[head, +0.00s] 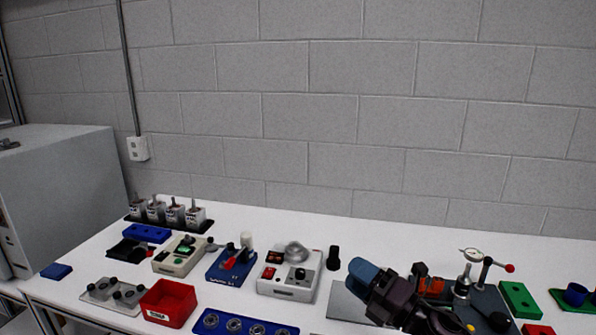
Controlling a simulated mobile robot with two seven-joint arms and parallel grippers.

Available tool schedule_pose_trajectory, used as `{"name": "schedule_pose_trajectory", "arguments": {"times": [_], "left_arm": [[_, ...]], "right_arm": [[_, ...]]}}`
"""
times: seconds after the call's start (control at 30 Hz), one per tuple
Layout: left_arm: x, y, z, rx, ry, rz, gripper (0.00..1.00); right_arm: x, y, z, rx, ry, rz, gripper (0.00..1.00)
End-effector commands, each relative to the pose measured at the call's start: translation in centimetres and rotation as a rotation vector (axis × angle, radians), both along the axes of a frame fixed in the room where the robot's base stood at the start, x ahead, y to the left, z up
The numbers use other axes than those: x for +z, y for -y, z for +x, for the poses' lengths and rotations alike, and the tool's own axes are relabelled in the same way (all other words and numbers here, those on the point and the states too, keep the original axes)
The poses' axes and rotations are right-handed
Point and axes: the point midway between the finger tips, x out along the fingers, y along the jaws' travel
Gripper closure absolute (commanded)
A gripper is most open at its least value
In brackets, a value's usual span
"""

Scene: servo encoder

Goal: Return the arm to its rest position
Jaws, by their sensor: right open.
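My right arm comes in at the bottom, right of the middle, in the head view. Its dark right gripper (400,301) is over the right part of the white bench (230,296) and is open. A blue rounded piece shows at its upper left end; I cannot tell whether it belongs to the arm. The fingertips are hard to make out, and I see nothing clearly held. My left gripper is not in view.
A dial gauge stand (462,284) and an orange part (432,287) are close right of the gripper. A grey plate (343,302) lies left of it. Further left are a white control box (290,275), a red bin (168,303) and a blue tray (207,322). A block wall (330,120) stands behind.

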Motion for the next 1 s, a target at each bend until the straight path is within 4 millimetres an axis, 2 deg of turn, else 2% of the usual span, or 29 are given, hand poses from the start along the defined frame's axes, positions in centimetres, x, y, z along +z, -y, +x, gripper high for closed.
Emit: {"name": "schedule_pose_trajectory", "arguments": {"times": [0.17, 0.27, 0.47, 0.57, 0.73, 0.9, 1.0], "left_arm": [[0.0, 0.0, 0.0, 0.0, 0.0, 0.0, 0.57], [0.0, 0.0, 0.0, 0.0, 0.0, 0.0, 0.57], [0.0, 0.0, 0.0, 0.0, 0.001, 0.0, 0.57], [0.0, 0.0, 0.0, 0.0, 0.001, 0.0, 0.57], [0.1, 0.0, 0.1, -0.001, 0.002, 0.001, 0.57], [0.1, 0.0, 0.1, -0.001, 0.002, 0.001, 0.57], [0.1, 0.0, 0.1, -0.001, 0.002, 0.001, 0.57]], "right_arm": [[-1.6, 3.6, -1.2, -0.246, -0.242, 0.299, 0.5], [-3.2, 6.0, -2.3, -0.387, -0.39, 0.452, 0.5], [-7.9, 10.9, -6.2, -0.674, -0.704, 0.731, 0.5], [-10.6, 12.9, -9.1, -0.817, -0.867, 0.856, 0.5], [-14.8, 15.4, -15.4, -1.056, -1.148, 1.039, 0.5], [-17.4, 16.4, -20.9, -1.234, -1.361, 1.151, 0.5], [-18.1, 16.5, -23.3, -1.305, -1.445, 1.189, 0.5]]}}
